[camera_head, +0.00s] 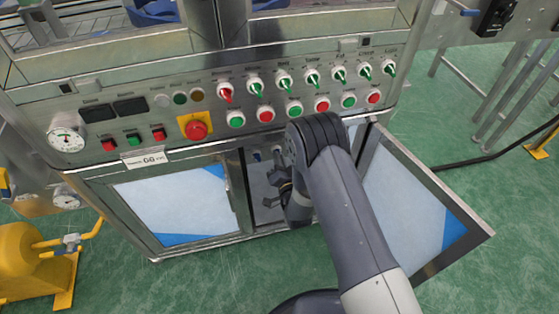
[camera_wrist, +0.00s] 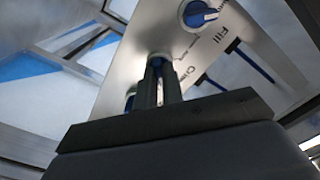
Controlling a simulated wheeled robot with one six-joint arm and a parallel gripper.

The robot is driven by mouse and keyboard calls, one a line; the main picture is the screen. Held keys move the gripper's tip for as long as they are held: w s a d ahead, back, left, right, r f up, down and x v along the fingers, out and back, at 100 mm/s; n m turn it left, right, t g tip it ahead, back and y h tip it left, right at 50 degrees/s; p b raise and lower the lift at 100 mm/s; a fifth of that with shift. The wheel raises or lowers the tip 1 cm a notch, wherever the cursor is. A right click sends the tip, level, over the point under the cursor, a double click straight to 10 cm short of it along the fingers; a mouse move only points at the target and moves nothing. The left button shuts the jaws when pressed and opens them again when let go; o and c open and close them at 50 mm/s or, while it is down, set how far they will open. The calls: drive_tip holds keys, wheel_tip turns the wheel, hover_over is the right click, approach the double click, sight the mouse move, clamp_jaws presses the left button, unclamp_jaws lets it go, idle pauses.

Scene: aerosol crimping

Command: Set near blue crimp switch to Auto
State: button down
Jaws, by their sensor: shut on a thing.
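My gripper (camera_head: 277,182) reaches into the open cabinet below the main panel. In the wrist view my gripper (camera_wrist: 158,72) is shut on the crimp switch (camera_wrist: 160,57), beside a partly covered label that starts like "Crimp". The fingers hide most of this switch, so its handle and setting cannot be read. The blue Fill switch (camera_wrist: 200,14) is next to it, above and to the right, with its label readable. Part of another blue switch (camera_wrist: 130,103) shows below left of the fingers.
The cabinet door (camera_head: 415,205) stands open at the right, close to my arm. A closed door (camera_head: 175,205) is at the left. Above, the main panel carries red and green switches, buttons and a red emergency stop (camera_head: 196,129). Slots (camera_wrist: 255,65) lie right of the switches.

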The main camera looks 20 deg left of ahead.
drive_tip(key=n+b, duration=1.7)
drive_tip(key=shift+s+f, duration=0.1)
drive_tip(key=shift+f, duration=0.05)
drive_tip(key=shift+n, duration=0.3)
drive_tip(key=c, duration=1.5)
unclamp_jaws()
drive_tip(key=shift+c, duration=0.2)
drive_tip(key=p+v, duration=0.2)
drive_tip(key=v, duration=0.8)
drive_tip(key=shift+s+d, duration=0.3)
drive_tip(key=shift+w, duration=0.1)
